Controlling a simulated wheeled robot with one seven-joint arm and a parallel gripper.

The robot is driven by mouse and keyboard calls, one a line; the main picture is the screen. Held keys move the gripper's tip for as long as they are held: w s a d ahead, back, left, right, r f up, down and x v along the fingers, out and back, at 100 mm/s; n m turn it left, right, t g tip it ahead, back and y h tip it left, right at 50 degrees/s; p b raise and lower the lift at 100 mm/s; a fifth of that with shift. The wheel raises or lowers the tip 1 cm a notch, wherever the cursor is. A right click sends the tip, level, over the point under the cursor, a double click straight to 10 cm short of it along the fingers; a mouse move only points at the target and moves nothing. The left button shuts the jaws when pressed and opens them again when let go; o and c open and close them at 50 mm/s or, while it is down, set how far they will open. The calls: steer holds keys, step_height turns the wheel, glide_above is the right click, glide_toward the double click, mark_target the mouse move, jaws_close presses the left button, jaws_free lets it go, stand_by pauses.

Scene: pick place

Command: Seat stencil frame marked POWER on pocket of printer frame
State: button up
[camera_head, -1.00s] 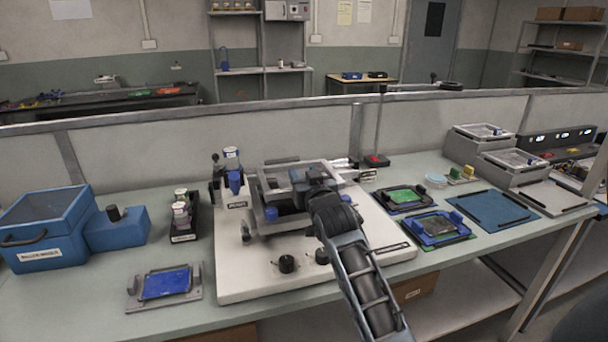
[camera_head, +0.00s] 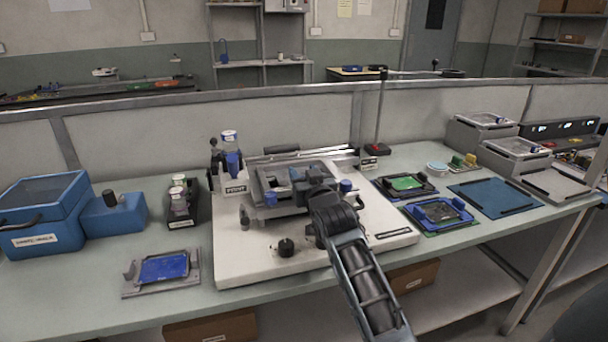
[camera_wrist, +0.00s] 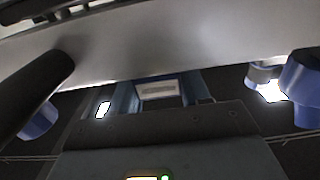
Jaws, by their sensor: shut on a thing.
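My gripper (camera_head: 300,184) is shut on the grey rectangular stencil frame (camera_head: 322,166), gripping its near side. The stencil frame lies roughly level over the printer frame (camera_head: 222,262), between the blue knobs (camera_head: 270,198) and (camera_head: 345,186). In the wrist view, a broad silver bar (camera_wrist: 180,48), apparently the frame's edge, crosses the top, with a blue knob (camera_wrist: 302,78) at the right. My gripper and the frame hide the pocket, so I cannot tell whether the frame touches it or is fully in. No POWER marking is readable.
Board fixtures (camera_head: 440,212) and a blue mat (camera_head: 495,198) lie right. A blue board in a holder (camera_head: 163,268) lies front left.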

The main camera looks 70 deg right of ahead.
steer(key=shift+s+a+f+b, duration=0.1)
steer(key=shift+f+b, duration=0.45)
steer(key=shift+f, duration=0.15)
steer(key=shift+s+a+f+b, duration=0.1)
steer(key=shift+f+b, duration=0.4)
steer(key=shift+f, duration=0.2)
stand_by(0.9)
steer(key=o, duration=1.3)
steer(key=shift+d, duration=0.1)
steer(key=shift+f, duration=0.1)
steer(key=c, duration=0.3)
steer(key=shift+c, duration=0.2)
steer(key=shift+w+d+r+p, duration=0.15)
steer(key=shift+r+p, duration=0.95)
steer(key=shift+r, duration=0.1)
steer(key=shift+r+p, duration=1.95)
steer(key=shift+r, duration=0.8)
